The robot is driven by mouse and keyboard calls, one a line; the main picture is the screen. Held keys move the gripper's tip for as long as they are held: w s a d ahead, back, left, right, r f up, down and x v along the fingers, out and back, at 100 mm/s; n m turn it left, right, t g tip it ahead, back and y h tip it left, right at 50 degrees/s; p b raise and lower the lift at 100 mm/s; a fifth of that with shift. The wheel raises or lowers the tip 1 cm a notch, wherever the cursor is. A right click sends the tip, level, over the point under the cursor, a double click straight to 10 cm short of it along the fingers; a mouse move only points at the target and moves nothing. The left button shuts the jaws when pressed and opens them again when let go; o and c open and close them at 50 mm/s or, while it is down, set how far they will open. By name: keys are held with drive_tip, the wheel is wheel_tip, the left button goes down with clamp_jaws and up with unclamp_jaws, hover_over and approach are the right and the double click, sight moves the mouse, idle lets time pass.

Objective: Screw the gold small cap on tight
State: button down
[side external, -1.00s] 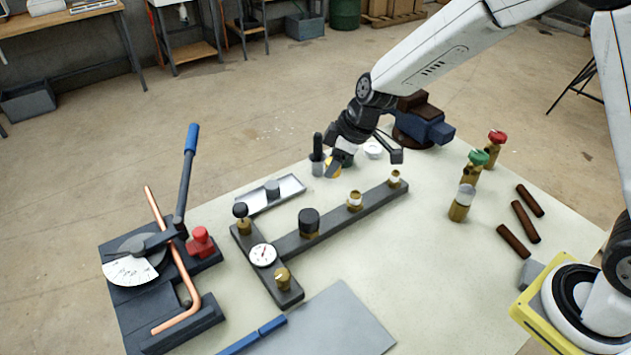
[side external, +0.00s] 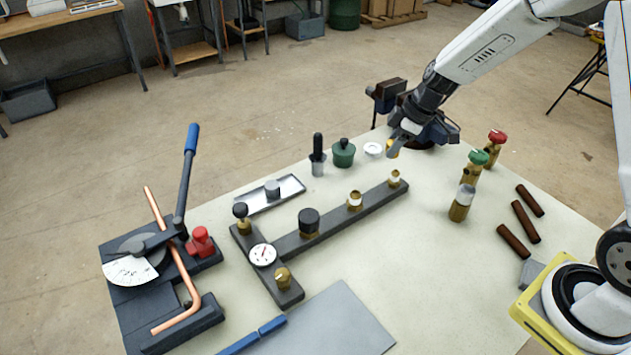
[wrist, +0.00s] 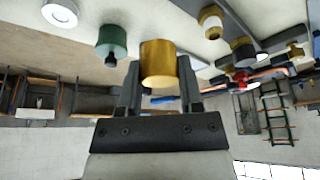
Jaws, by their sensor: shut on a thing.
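My gripper (side external: 396,143) is shut on the gold cap (side external: 391,149), held in the air above the far edge of the table. In the wrist view the gold cap (wrist: 158,62) sits upright between both fingers. The dark manifold bar lies nearer the camera, with two brass stubs with white tops: the end stub (side external: 395,178) and the inner stub (side external: 355,200). Both stand uncapped. The cap is apart from them, beyond the end stub in the side view. A black cap (side external: 308,221) and a brass cap (side external: 283,277) sit on other parts of the manifold.
A white ring (side external: 373,149), a green pot (side external: 344,153) and a dark-handled tool (side external: 318,155) stand left of my gripper. A blue vise (side external: 438,131) is close behind it. Valves with green (side external: 478,157) and red (side external: 497,136) tops stand right.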

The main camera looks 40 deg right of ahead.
sight(397, 171)
drive_tip(key=shift+s+d, duration=0.15)
drive_tip(key=shift+d, duration=0.35)
drive_tip(key=shift+s+d, duration=0.15)
drive_tip(key=shift+d, duration=0.35)
drive_tip(key=shift+f, duration=0.2)
drive_tip(key=shift+f, duration=2.05)
drive_tip(key=shift+f, duration=1.1)
drive_tip(key=shift+c, duration=0.8)
unclamp_jaws()
drive_tip(key=shift+r, duration=0.1)
